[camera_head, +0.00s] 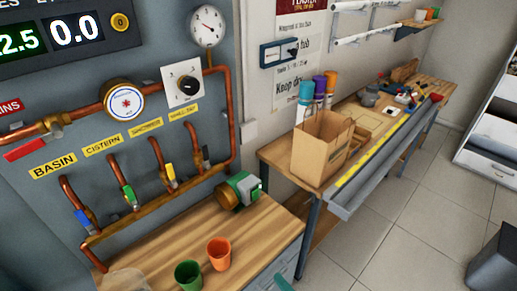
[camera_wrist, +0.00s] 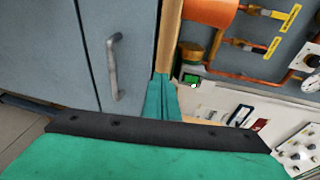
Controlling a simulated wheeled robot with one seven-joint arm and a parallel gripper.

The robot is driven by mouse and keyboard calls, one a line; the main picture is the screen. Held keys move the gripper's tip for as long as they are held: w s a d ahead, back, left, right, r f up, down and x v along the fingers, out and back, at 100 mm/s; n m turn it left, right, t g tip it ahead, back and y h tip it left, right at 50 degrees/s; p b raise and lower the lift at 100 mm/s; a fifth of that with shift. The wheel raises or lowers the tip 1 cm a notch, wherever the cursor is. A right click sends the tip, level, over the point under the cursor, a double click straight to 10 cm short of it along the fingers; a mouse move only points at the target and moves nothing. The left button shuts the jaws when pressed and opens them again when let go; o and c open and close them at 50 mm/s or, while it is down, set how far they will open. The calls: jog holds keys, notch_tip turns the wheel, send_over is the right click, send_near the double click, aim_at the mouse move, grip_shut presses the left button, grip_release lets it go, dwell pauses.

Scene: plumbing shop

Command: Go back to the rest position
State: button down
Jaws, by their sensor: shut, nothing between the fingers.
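My gripper (camera_wrist: 161,82) shows in the wrist view with its teal fingers together and nothing between them. It is in front of the grey cabinet (camera_wrist: 70,40), close to the wooden counter edge (camera_wrist: 170,45). In the head view only a small teal piece of my gripper (camera_head: 284,284) shows at the bottom edge, in front of the workbench (camera_head: 268,232). The rest of my arm is hidden there.
An orange cup (camera_head: 218,252) and a green cup (camera_head: 188,274) stand on the counter near a green and brass pump (camera_head: 239,190). Copper pipes with coloured valves line the panel behind.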

jog(key=s+a+f+n+g+h, duration=0.25)
jog(key=s+f+h, duration=0.6)
jog(key=s, duration=0.65)
jog(key=s+a+r+n+t, duration=0.2)
jog(key=s+r+n, duration=0.2)
jog(key=r, duration=0.4)
jog(key=s+a+r+n+t, duration=0.2)
jog(key=s+a+r+n, duration=0.1)
jog(key=s+r+n, duration=0.2)
notch_tip(320, 180, up, 3)
jog(key=shift+s+r, duration=0.1)
jog(key=shift+s, duration=1.15)
